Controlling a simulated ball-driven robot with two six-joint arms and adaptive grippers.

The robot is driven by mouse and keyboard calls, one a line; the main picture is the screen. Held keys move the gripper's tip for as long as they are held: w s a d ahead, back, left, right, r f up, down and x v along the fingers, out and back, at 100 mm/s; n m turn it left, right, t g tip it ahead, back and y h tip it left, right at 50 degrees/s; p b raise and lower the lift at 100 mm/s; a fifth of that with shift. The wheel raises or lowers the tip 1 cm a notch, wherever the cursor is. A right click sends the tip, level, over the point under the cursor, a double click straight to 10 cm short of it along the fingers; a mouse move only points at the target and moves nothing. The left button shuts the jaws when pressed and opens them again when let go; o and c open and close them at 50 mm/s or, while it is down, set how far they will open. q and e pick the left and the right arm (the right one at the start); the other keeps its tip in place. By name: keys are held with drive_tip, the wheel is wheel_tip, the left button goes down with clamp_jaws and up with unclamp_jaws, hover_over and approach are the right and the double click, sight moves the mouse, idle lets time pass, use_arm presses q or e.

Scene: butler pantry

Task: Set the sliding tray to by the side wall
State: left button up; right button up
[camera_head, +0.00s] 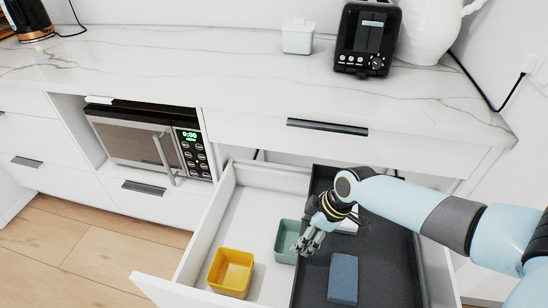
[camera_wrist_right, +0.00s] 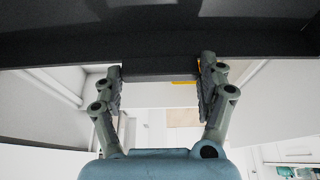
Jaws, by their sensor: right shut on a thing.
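The sliding tray (camera_head: 389,263) is dark and flat. It lies in the right part of the open drawer (camera_head: 251,197), along the drawer's right side wall (camera_head: 437,270); whether it touches that wall I cannot tell. My right gripper (camera_head: 304,248) is at the tray's left edge, with its fingers shut on the tray's dark grip. In the right wrist view, this grip (camera_wrist_right: 160,68) sits between the two fingers, below the dark tray edge. My left gripper is not in view.
A blue block (camera_head: 343,279) and a partly hidden white item (camera_head: 347,226) lie on the tray. A green container (camera_head: 286,241) stands left of the tray, near my gripper. A yellow container (camera_head: 231,271) stands further left. The drawer floor's back left is clear.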

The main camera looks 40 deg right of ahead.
drive_tip(key=s+d, duration=0.4)
drive_tip(key=s, duration=0.1)
drive_tip(key=s+d, duration=0.2)
drive_tip(key=shift+s, duration=0.3)
drive_tip(key=o, duration=1.7)
drive_tip(key=shift+s+d, duration=0.1)
drive_tip(key=shift+s, duration=0.05)
drive_tip(key=shift+v, duration=5.95)
